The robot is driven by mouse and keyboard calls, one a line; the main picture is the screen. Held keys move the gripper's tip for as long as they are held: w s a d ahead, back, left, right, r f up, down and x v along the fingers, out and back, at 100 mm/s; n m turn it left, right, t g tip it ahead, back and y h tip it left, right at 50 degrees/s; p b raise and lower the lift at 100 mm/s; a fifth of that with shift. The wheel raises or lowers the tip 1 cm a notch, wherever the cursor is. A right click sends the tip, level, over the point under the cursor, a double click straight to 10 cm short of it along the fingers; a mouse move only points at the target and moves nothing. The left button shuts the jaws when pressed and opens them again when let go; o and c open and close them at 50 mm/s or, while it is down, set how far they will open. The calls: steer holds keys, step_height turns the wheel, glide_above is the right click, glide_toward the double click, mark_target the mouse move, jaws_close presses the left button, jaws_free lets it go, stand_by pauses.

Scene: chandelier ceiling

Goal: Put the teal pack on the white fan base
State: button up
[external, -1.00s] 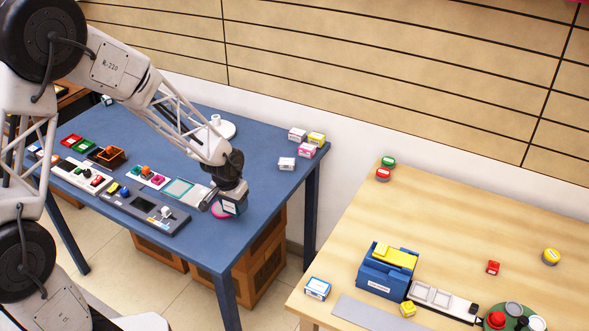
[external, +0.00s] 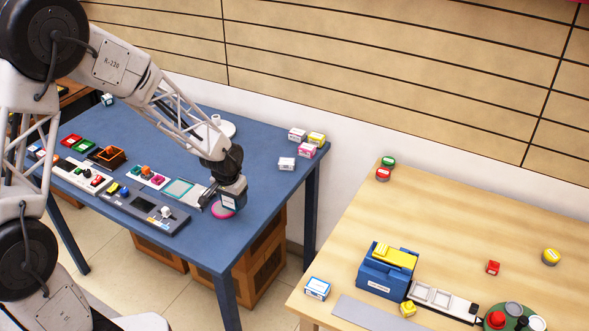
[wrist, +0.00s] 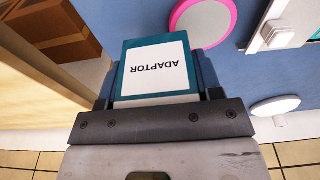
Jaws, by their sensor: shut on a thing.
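The teal pack (wrist: 155,66), with a white label reading "ADAPTOR", is between the fingers of my gripper (wrist: 155,88) in the wrist view. In the external view my gripper (external: 231,192) holds the pack (external: 229,202) above the right part of the blue table, close to a pink-rimmed disc. The white fan base (external: 222,129), a round white disc with a short post, stands at the back of the blue table, behind my arm and partly hidden by it. It appears to be the white disc at the right of the wrist view (wrist: 275,106).
The pink-rimmed disc (external: 223,211) lies just below my gripper. Several small boxes (external: 297,135) stand at the table's back right corner. A grey panel (external: 150,208) and coloured trays (external: 85,145) fill the left and front. Blue surface (external: 255,175) right of my gripper is clear.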

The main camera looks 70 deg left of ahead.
steer(key=s+a+r, duration=0.1)
steer(key=a+r, duration=0.1)
steer(key=a, duration=1)
steer(key=s+a+r, duration=0.2)
steer(key=a+r, duration=0.1)
steer(key=a, duration=0.9)
steer(key=s+a+r, duration=0.2)
steer(key=a+r, duration=0.1)
steer(key=a, duration=0.9)
steer(key=shift+s, duration=0.25)
steer(key=shift+d, duration=0.1)
steer(key=shift+w, duration=0.1)
glide_above(217, 116)
steer(key=shift+d+f, duration=0.1)
steer(key=shift+f, duration=0.6)
steer(key=shift+f, duration=0.15)
steer(key=shift+f, duration=1.6)
steer(key=shift+f, duration=0.15)
